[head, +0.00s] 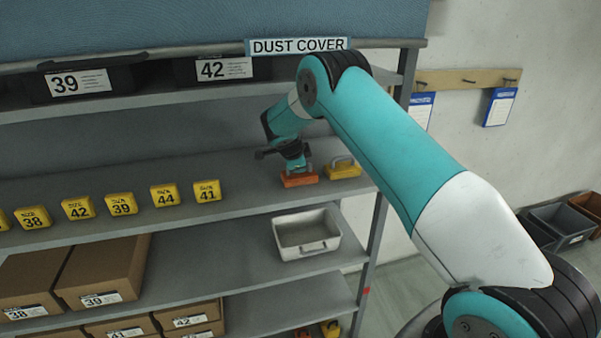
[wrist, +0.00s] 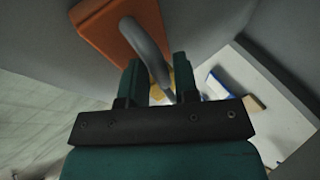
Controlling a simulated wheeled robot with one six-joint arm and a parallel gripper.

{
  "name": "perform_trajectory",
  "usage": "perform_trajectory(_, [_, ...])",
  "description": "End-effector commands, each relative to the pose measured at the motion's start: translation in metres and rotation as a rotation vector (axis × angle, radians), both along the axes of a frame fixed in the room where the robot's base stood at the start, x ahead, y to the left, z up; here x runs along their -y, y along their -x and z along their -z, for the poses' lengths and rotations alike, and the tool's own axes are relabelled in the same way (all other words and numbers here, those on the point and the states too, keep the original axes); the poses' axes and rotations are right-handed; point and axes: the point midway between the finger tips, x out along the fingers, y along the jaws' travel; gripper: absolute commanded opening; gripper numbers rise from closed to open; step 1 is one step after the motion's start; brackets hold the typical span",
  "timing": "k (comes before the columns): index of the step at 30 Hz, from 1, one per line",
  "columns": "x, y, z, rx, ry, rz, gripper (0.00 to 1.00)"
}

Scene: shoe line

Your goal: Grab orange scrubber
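The orange scrubber (head: 299,180) sits on the middle shelf, toward its right end. In the wrist view its orange block (wrist: 112,28) shows with a grey arched handle (wrist: 147,48). My gripper (head: 297,163) is right above the scrubber, pointing down. In the wrist view the two teal fingers of my gripper (wrist: 160,75) stand one on each side of the handle. The fingers are apart, with some gap beside the handle, so the gripper looks open. The head view hides the handle behind the gripper.
A yellow scrubber (head: 343,169) sits close on the right, near the shelf post (head: 377,228). Yellow size blocks (head: 207,191) stand in a row to the left. A grey tray (head: 306,236) is on the shelf below. A shelf with black bins (head: 214,70) is overhead.

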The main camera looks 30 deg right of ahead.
Motion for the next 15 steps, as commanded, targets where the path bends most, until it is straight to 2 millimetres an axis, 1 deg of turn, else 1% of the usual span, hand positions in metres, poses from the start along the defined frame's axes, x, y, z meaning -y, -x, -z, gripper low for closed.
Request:
perform_trajectory(4, [-0.0002,0.0000,0.0002,0.000,0.000,0.000,0.28])
perform_trajectory(5, [-0.0002,0.0000,0.0002,0.000,0.000,0.000,0.21])
perform_trajectory(6, [-0.0002,0.0001,0.0002,0.000,0.000,0.000,0.12])
perform_trajectory(8, [-0.0002,0.0002,0.0002,0.000,0.000,0.000,0.00])
perform_trajectory(15, [-0.0002,0.0003,0.0002,-0.001,0.000,0.000,0.00])
